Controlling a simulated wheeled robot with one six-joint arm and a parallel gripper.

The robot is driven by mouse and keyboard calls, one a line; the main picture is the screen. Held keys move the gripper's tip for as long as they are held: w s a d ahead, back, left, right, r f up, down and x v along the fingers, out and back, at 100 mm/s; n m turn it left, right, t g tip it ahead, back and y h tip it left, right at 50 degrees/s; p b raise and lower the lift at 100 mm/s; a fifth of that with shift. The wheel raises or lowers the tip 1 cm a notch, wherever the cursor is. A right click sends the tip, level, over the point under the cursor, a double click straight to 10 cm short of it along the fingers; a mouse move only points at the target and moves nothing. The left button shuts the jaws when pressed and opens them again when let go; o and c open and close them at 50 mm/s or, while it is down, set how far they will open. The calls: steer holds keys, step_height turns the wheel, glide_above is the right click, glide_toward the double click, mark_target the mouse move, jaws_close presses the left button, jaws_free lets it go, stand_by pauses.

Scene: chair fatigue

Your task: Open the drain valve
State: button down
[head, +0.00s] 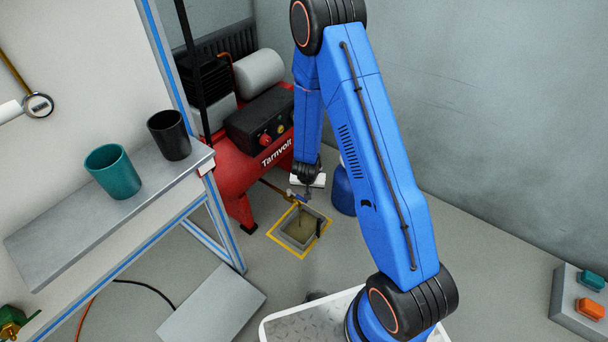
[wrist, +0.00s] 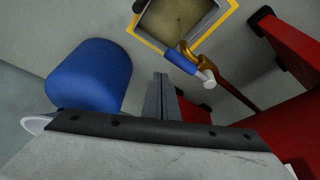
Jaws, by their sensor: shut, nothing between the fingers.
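The drain valve is a brass fitting with a blue handle (wrist: 182,62) on a brass pipe (wrist: 230,80) in the wrist view. A pale round end shows beside the handle. In the head view the brass pipe (head: 275,189) runs from the red compressor (head: 262,150) toward a square floor drain (head: 300,228). My gripper (head: 307,196) is low beside the valve, pointing down, and partly hides it there. In the wrist view my gripper's fingers (wrist: 162,78) are together and empty, a little short of the handle. I cannot tell whether they touch it.
A yellow frame (head: 272,236) surrounds the drain. A blue container (head: 343,193) stands right of my gripper, and close by in the wrist view (wrist: 90,75). A workbench (head: 120,210) with a teal cup (head: 113,172) and black cup (head: 170,135) is left.

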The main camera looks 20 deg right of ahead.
step_height(320, 180, up, 10)
steer(key=a, duration=0.1)
steer(key=shift+s, duration=0.3)
stand_by(0.4)
steer(key=shift+a, duration=0.15)
stand_by(0.4)
